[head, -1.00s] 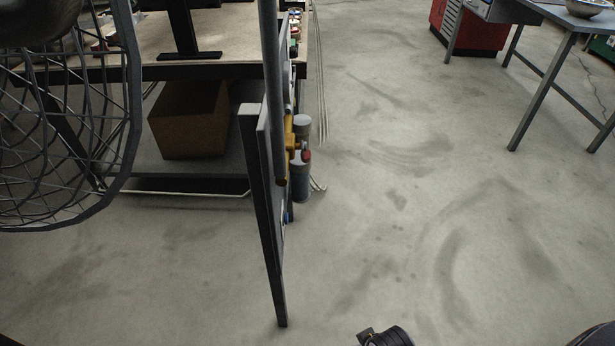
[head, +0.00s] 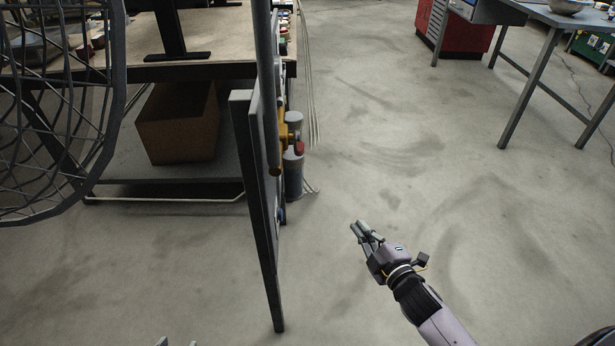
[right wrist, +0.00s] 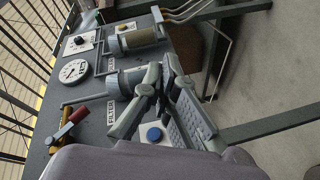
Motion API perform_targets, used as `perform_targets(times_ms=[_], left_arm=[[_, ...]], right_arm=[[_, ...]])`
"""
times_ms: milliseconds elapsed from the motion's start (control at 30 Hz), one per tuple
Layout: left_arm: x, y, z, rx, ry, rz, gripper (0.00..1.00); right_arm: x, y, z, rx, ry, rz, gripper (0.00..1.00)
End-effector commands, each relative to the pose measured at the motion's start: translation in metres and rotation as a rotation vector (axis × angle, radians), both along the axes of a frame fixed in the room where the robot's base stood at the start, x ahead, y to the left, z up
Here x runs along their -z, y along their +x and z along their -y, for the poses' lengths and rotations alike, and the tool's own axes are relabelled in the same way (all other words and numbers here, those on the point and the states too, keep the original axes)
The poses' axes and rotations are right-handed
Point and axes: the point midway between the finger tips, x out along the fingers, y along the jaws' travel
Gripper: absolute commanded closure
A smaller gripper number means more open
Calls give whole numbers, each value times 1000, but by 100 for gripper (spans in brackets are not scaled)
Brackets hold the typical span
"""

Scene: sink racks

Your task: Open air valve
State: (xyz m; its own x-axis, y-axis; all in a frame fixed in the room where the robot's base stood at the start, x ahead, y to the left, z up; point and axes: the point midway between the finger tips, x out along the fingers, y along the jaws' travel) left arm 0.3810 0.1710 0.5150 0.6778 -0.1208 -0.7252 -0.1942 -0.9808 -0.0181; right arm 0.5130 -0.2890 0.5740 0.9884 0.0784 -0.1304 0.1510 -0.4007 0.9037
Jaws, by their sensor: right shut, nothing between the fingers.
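The air valve has a yellow body (head: 283,137) and a red handle (head: 299,147), on the right face of the upright panel. In the right wrist view, the red handle (right wrist: 70,121) and yellow body (right wrist: 62,145) are at lower left, partly cut off by my own arm. My right gripper (head: 358,230) is shut and empty, over the floor to the right of the panel and apart from the valve. Its fingers (right wrist: 160,85) show in front of the panel in the wrist view. Two grey tips at the bottom edge seem to be my left gripper (head: 176,342); the rest is out of frame.
The panel (head: 258,200) also carries a round gauge (right wrist: 75,70), two filter cylinders and a blue button (right wrist: 154,134). A wire cage (head: 60,120) stands at left. A workbench with a brown box (head: 178,125) is behind. Open floor lies to the right.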

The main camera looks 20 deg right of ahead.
Motion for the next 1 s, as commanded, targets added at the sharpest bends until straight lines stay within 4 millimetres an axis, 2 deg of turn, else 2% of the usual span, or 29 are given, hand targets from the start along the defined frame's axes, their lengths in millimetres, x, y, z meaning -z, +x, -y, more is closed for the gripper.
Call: perform_targets(times_ms=[33, 133, 300, 500, 633, 767, 1000], left_arm=[[-6, 6, 3, 3, -10, 49, 60], [-29, 17, 7, 8, -31, 142, 60], [-65, 28, 13, 16, -62, 278, 60], [-90, 33, 16, 20, -81, 366, 60], [-95, 34, 16, 21, -85, 383, 60], [-98, 35, 17, 22, -88, 396, 60], [-104, 39, 19, 24, -97, 432, 60]], right_arm=[[-13, 8, -1, -63, -85, 97, 100], [-48, 12, -11, -197, -263, 295, 100], [-86, 0, -33, -395, -524, 584, 100], [-102, -18, -48, -529, -683, 769, 100], [-106, -20, -53, -552, -707, 802, 100], [-112, -10, -64, -552, -707, 807, 100], [-128, 24, -98, -551, -705, 806, 100]])
